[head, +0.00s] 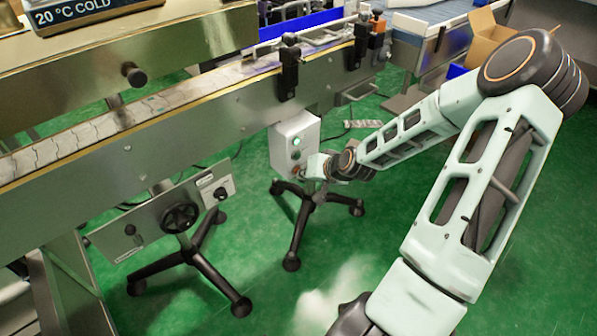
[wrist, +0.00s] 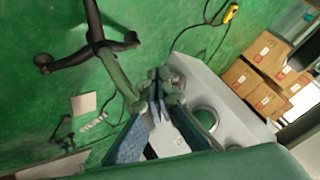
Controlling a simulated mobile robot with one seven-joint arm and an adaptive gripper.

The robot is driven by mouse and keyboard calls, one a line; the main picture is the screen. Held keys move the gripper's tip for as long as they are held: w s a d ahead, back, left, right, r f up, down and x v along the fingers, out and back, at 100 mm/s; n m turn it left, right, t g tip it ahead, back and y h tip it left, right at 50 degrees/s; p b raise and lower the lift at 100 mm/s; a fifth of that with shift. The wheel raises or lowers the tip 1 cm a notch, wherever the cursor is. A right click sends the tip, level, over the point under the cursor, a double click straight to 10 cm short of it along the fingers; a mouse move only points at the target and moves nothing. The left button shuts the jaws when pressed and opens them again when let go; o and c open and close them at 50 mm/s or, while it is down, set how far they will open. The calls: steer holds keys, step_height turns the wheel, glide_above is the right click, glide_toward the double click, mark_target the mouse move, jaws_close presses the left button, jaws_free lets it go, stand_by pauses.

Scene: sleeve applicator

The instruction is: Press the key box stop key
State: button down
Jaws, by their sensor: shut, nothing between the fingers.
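The key box (head: 283,150) is a light grey box on a dark stand beside the conveyor, in the middle of the head view. A green key (head: 296,142) shows high on its face, with another round key below it. A small reddish spot low on the face, close to my gripper, may be the stop key. My gripper (head: 309,171) is shut and empty at the lower part of that face; contact cannot be told. In the wrist view, my shut fingers (wrist: 160,82) lie in front of the key box (wrist: 227,98), beside a round key (wrist: 207,118).
The conveyor (head: 130,115) runs along the left and behind the box. A handwheel panel (head: 165,215) on a wheeled stand is left of it. Cardboard boxes (wrist: 268,55) show at the right of the wrist view. Green floor is open in front.

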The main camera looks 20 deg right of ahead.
stand_by(0.4)
steer(key=shift+s+d+p, duration=0.25)
steer(key=shift+s+p, duration=0.15)
steer(key=shift+s, duration=0.35)
steer(key=s, duration=0.1)
steer(key=s+d+p, duration=0.1)
steer(key=s, duration=0.1)
steer(key=s+p, duration=0.1)
steer(key=shift+s+d, duration=0.35)
stand_by(0.6)
